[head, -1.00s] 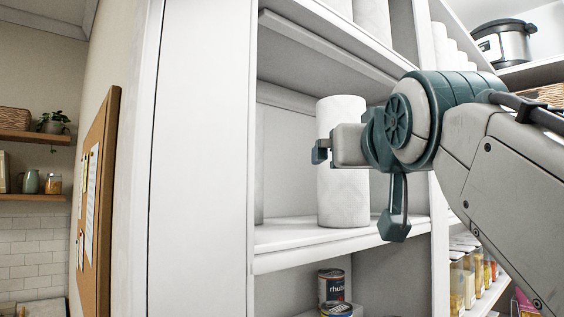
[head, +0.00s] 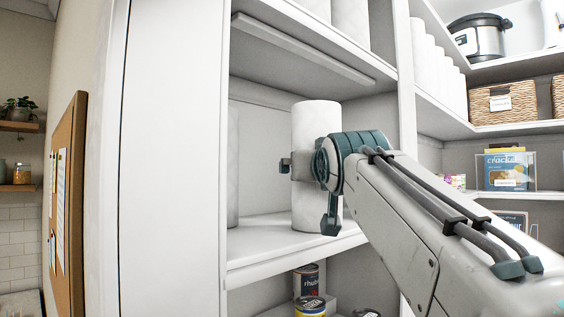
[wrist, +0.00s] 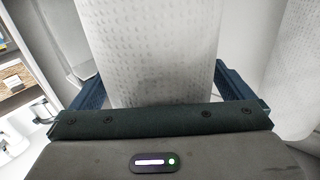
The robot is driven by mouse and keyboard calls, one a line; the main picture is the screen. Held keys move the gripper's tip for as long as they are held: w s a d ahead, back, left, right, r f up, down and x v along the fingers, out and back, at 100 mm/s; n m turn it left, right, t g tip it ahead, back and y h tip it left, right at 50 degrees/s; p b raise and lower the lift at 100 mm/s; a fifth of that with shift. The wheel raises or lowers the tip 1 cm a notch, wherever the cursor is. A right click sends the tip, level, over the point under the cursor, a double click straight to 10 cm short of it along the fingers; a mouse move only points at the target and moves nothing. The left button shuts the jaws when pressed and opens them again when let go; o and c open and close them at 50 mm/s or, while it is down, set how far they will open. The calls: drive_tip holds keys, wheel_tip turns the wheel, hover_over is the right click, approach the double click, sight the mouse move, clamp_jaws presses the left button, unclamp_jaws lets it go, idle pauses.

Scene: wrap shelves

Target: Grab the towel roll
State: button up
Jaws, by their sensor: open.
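The white towel roll (head: 314,122) stands upright on the middle shelf of the white unit. My gripper (head: 307,196) is in front of it and hides part of its middle. In the wrist view the towel roll (wrist: 150,55) fills the space between the two dark blue fingers of my open gripper (wrist: 160,88). One finger is on each side of the roll. I cannot tell whether either finger touches it.
A second white roll (wrist: 298,85) stands close beside on the right in the wrist view. A shelf board (head: 300,55) lies above, and cans (head: 308,283) stand on the shelf below. The cabinet's side wall (head: 175,150) is on the left.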

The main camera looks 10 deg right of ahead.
drive_tip(key=c, duration=1.1)
drive_tip(key=shift+r, duration=0.1)
